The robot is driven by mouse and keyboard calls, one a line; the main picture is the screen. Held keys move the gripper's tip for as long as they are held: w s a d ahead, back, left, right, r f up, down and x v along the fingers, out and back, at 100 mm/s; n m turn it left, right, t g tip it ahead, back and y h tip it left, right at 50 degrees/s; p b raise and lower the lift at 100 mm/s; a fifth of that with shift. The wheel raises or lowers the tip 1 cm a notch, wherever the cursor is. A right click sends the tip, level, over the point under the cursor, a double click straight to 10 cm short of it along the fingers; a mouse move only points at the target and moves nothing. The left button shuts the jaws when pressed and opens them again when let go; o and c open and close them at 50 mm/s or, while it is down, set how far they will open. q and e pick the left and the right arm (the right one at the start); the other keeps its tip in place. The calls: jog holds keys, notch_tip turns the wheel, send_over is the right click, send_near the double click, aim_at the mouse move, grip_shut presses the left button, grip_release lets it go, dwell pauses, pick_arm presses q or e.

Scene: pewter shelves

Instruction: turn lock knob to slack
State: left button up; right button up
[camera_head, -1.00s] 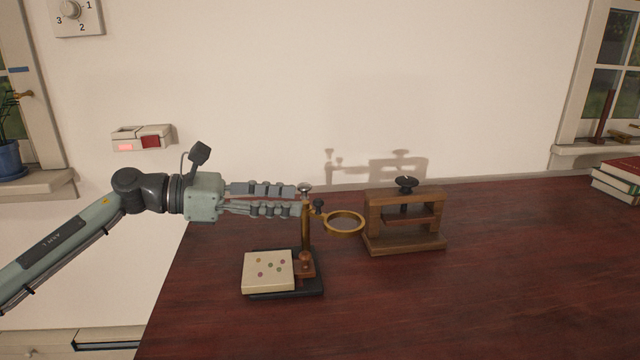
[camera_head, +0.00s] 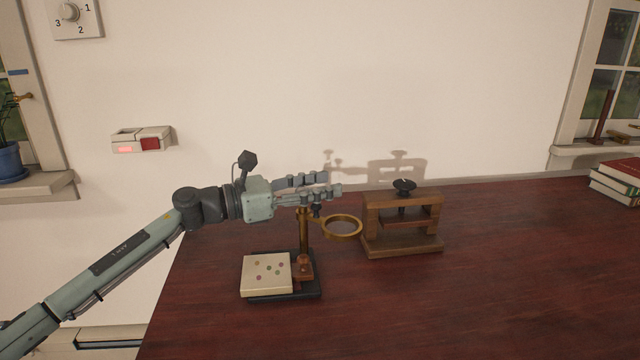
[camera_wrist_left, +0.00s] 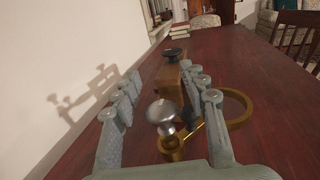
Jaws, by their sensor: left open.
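A brass post (camera_head: 304,240) stands on a dark base and carries a brass ring (camera_head: 342,227). A small black knob (camera_head: 317,210) sits at the side of the post by the ring; it also shows in the left wrist view (camera_wrist_left: 189,117). A silver rounded knob (camera_wrist_left: 160,112) tops the post; in the head view my gripper hides it. My left gripper (camera_head: 332,184) is open at the height of the post's top. In the left wrist view its fingers (camera_wrist_left: 162,72) lie on both sides of the silver knob, with gaps. My right gripper is not in view.
A wooden press (camera_head: 374,241) with a black top knob (camera_head: 404,186) stands right of the ring. A cream block with coloured dots (camera_head: 266,273) lies on the stand's base. Books (camera_head: 615,180) lie at the far right. The table's (camera_head: 500,290) right and front are clear.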

pick_arm(q)
jog(key=shift+c, duration=0.6)
grip_shut()
